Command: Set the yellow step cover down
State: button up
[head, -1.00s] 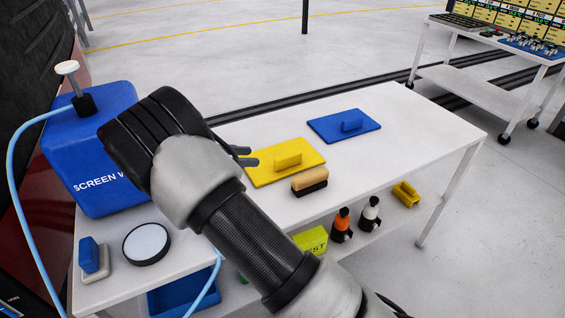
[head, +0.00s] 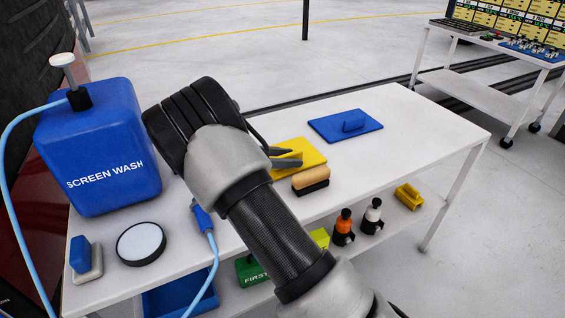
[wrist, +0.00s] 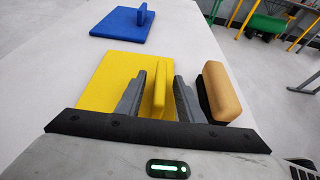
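The yellow step cover (head: 310,153) is a flat yellow plate with an upright handle. It lies on the white table, partly hidden behind my gripper in the head view. It also shows in the wrist view (wrist: 105,82), with its handle (wrist: 160,92) standing between my two fingers. My gripper (wrist: 159,85) is open around the handle, one finger on each side, with narrow gaps showing. In the head view, my gripper (head: 287,157) is at the cover's left part.
A blue plate with a handle (head: 345,126) lies behind the yellow one. A tan-and-black brush (head: 311,179) lies close beside the cover, near the right finger. A blue screen wash container (head: 100,150) stands left. The table's right end (head: 440,125) is clear.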

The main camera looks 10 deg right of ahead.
jog(key=shift+d+f, duration=0.1)
jog(key=shift+d, duration=0.1)
grip_shut()
